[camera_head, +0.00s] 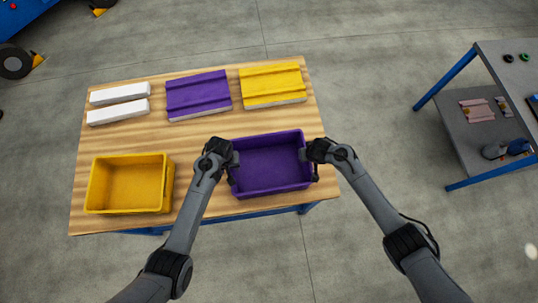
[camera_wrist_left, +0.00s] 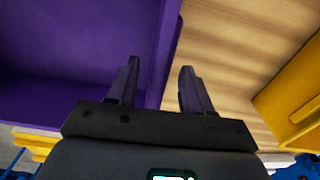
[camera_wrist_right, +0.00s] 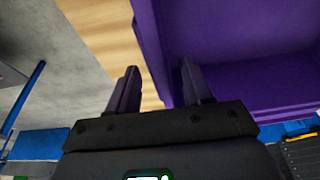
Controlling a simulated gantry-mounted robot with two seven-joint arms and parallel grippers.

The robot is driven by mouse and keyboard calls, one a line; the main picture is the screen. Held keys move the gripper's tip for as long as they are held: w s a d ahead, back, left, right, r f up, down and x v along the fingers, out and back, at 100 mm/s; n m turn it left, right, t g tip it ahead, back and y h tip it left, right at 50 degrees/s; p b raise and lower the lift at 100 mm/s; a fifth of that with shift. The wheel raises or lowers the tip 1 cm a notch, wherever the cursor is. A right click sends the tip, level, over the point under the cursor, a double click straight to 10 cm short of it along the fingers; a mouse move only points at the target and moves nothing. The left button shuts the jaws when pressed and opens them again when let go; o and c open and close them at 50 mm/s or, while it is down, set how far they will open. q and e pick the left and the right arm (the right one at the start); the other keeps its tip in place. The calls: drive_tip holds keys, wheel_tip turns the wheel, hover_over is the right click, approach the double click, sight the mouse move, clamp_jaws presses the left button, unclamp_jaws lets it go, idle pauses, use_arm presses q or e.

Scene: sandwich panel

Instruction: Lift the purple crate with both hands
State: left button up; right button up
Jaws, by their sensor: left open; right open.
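The purple crate (camera_head: 271,166) sits upright and empty on the wooden table. My left gripper (camera_head: 231,166) is at its left wall and my right gripper (camera_head: 309,163) is at its right wall. In the left wrist view the open fingers (camera_wrist_left: 158,88) stand on either side of the crate's wall (camera_wrist_left: 165,50), one over the inside and one outside. In the right wrist view the open fingers (camera_wrist_right: 160,88) also straddle a wall (camera_wrist_right: 150,45) of the crate. Whether any finger touches the walls I cannot tell.
A yellow crate (camera_head: 128,208) stands on the table to the left. White blocks (camera_head: 118,115), a purple panel (camera_head: 198,93) and a yellow panel (camera_head: 272,83) lie along the back. A grey shelf cart (camera_head: 470,135) stands apart on the right.

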use_arm(q)
clamp_jaws()
use_arm(e)
clamp_jaws()
drive_tip(key=shift+d, duration=0.1)
use_arm(q)
drive_tip(key=shift+a+r, duration=0.1)
drive_tip(key=shift+r, duration=0.1)
use_arm(e)
drive_tip(key=shift+r, duration=0.2)
